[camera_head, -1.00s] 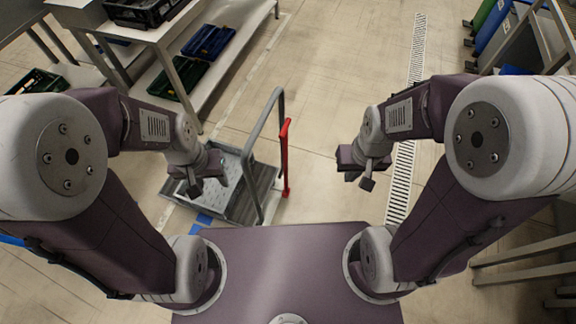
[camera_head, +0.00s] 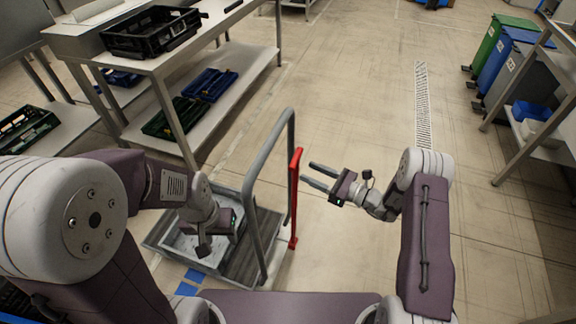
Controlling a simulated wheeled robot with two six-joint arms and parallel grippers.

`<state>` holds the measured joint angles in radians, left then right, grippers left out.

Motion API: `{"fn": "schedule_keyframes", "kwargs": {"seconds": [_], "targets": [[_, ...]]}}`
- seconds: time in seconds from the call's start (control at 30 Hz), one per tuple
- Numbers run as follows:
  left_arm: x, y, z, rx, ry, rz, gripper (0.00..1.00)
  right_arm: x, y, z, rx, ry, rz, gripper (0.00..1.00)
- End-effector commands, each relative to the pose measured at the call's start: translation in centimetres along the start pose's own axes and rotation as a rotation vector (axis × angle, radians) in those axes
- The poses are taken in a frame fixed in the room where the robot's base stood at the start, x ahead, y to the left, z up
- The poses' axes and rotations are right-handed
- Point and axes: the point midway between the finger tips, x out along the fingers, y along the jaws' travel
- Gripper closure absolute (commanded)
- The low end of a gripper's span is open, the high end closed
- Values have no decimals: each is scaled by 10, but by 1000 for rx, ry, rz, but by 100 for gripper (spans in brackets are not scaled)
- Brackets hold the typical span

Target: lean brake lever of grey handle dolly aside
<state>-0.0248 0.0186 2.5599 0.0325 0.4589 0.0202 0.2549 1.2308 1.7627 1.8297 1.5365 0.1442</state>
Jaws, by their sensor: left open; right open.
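The dolly (camera_head: 240,262) with the grey handle (camera_head: 253,185) stands on the floor in front of me, left of centre, with a grey crate (camera_head: 186,243) on its deck. The red brake lever (camera_head: 294,200) stands upright beside the handle's right side. My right gripper (camera_head: 312,175) is open, its two fingers pointing left toward the upper part of the lever, just to its right. I cannot tell whether a fingertip touches it. My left gripper (camera_head: 208,240) is open and hangs over the crate, which it partly hides.
A workbench (camera_head: 165,60) at the upper left carries a black crate (camera_head: 152,32); its lower shelf holds blue (camera_head: 209,84) and green crates (camera_head: 172,117). Bins (camera_head: 505,60) and a shelf (camera_head: 530,100) stand at the right. The floor between is free, with a drain grate (camera_head: 422,100).

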Motion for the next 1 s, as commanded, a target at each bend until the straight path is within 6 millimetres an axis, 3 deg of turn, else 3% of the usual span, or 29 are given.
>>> {"fn": "schedule_keyframes", "kwargs": {"seconds": [0.13,0.5,0.83,0.87,1.0], "targets": [[4,0,0,0,0,0,52,15,2,-1,-1,2,7,56],[16,0,2,0,-1,0,52,83,3,-1,-3,2,7,56],[16,0,2,0,0,0,52,91,2,0,-1,4,5,56],[16,0,2,0,0,0,52,91,2,0,-1,4,5,59],[16,0,2,0,0,0,52,91,2,0,-1,4,5,98]]}}
